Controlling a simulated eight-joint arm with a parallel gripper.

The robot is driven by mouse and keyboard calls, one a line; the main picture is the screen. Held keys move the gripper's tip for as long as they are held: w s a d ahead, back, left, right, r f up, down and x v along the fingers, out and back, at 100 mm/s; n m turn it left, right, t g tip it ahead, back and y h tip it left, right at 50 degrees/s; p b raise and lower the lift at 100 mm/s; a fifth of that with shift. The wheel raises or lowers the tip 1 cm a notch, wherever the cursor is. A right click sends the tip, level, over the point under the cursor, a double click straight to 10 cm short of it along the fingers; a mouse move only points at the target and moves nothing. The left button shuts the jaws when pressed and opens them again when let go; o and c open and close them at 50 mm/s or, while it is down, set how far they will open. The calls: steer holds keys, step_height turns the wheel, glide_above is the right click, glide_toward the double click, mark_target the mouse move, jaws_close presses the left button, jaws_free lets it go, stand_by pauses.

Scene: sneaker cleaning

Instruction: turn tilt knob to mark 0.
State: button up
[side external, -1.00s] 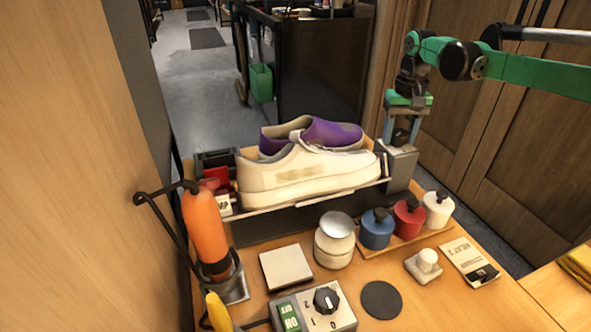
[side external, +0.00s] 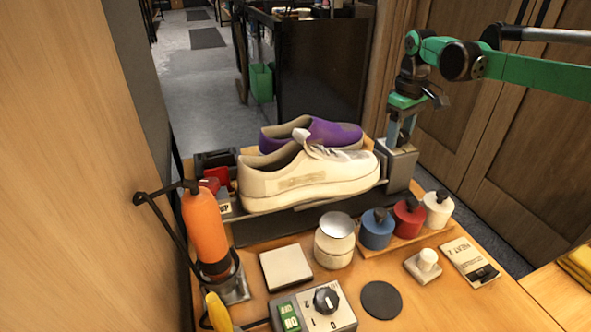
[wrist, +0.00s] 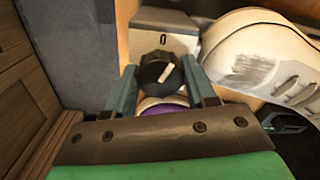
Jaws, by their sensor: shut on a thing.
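The black tilt knob (wrist: 155,74) sits on a light grey housing (wrist: 176,18) at the end of the shoe cradle. The knob's white line points up and a little right in the wrist view. A dark 0 mark shows on the housing above it. My gripper (wrist: 161,84) is shut on the knob, one finger on each side. In the side view my gripper (side external: 401,132) reaches down at the grey housing (side external: 400,163), and the knob cannot be made out. The white sneaker (side external: 310,182) lies tilted on the cradle, its laces partly showing.
A purple shoe (side external: 335,134) is behind the white one. Blue (side external: 376,233), red (side external: 409,220) and white (side external: 438,212) bottles stand in front of the housing. An orange bottle (side external: 205,228) is at left. A control box (side external: 320,312) with a dial is at the front.

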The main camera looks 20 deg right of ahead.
steer(key=shift+n, duration=0.5)
steer(key=n, duration=0.3)
steer(key=shift+n, duration=0.3)
steer(key=o, duration=1)
steer(key=shift+r, duration=0.1)
steer(key=shift+r, duration=2.4)
